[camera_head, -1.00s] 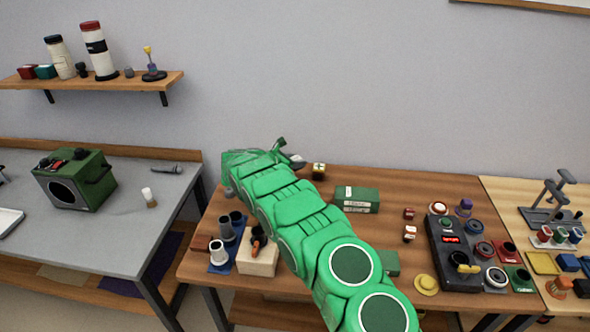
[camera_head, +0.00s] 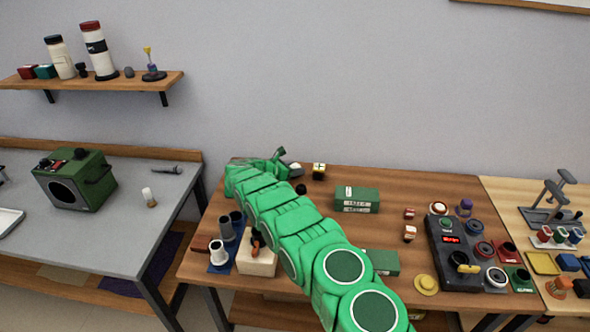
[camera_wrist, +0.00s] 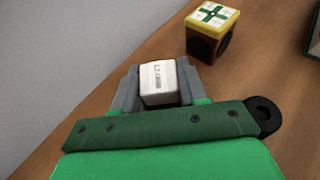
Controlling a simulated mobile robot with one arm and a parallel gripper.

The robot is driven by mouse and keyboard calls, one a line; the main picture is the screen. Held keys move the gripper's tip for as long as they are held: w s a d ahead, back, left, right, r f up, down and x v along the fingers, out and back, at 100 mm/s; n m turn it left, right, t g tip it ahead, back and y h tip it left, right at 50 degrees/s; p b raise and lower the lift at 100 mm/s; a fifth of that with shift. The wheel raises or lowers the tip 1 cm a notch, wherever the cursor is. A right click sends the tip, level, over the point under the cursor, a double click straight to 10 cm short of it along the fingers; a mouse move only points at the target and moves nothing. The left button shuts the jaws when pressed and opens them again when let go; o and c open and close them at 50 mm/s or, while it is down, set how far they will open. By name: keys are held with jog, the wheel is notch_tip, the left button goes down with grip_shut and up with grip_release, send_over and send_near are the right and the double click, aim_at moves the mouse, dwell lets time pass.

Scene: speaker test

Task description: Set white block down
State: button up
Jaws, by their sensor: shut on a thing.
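The white block (camera_wrist: 158,82) has dark printing on its face and sits between the two grey fingers of my gripper (camera_wrist: 156,88) in the wrist view. In the head view my gripper (camera_head: 288,166) is at the far edge of the brown wooden table (camera_head: 400,190), and the white block (camera_head: 295,168) shows only as a small pale patch at its tip. My gripper is shut on the block. Whether the block touches the tabletop cannot be told.
A yellow-topped cube with a green cross (camera_wrist: 212,30) stands just beyond and right of the block; it also shows in the head view (camera_head: 319,171). A green box (camera_head: 357,200) lies farther right. A dark round object (camera_head: 301,189) is close beside my arm. Bare wood surrounds the cube.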

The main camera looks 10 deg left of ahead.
jog(key=shift+f, duration=0.2)
jog(key=o, duration=1.1)
jog(key=shift+c, duration=0.2)
jog(key=shift+r, duration=0.1)
jog(key=shift+r, duration=0.15)
jog(key=v, duration=1.2)
